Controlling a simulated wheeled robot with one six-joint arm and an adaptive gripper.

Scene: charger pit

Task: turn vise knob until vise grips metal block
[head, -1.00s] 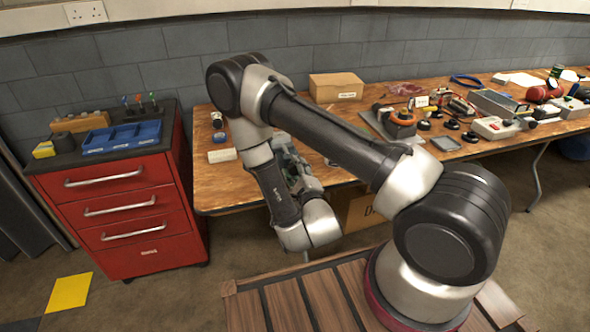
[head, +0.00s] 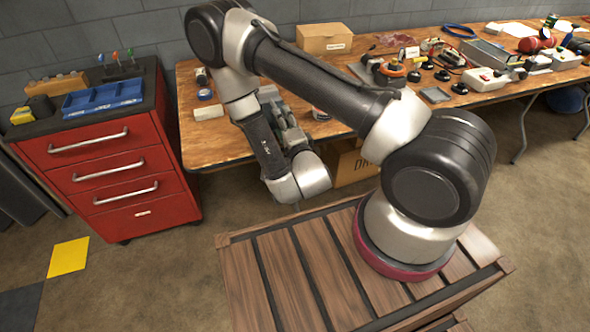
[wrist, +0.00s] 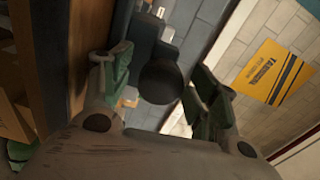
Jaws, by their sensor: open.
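In the wrist view a round black knob (wrist: 163,82), apparently the vise knob, sits between the two fingers of my gripper (wrist: 158,74). The green-padded fingers are apart, one on each side of it. I cannot tell whether either finger touches it. Grey parts behind the knob, likely the vise (wrist: 145,38), show at the top. In the head view my arm largely hides this spot at the front left of the bench, where grey-green parts show beside my wrist. I cannot make out the metal block.
The wooden workbench (head: 228,140) holds a cardboard box (head: 325,38) at the back and tools and electrical parts to the right. A red drawer cabinet (head: 105,165) with a blue tray (head: 103,97) stands to the left. A yellow sign (wrist: 268,70) shows in the wrist view.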

